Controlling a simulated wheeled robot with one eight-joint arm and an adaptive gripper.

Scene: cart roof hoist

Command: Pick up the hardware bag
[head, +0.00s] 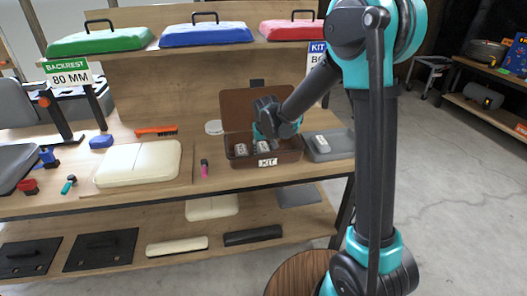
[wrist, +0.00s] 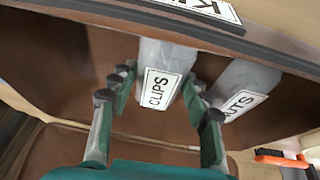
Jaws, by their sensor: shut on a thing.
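My gripper (wrist: 158,92) is down inside the open brown kit box (head: 268,163). Its two fingers are closed on either side of a grey bag labelled CLIPS (wrist: 166,56). In the head view the gripper (head: 262,138) reaches down over that bag, hiding part of it. A second grey bag labelled NUTS (wrist: 247,76) lies beside it in the box, apart from the fingers; it also shows in the head view (head: 240,150). A further small grey bag (head: 321,144) lies in the grey tray to the right; its label is too small to read.
The box's raised lid (head: 236,105) stands behind my gripper. The grey tray (head: 343,148) adjoins the box on the right. A pink-handled tool (head: 204,169), a cream pad (head: 138,163) and an orange brush (head: 157,130) lie to the left. A shelf with coloured lids is above.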

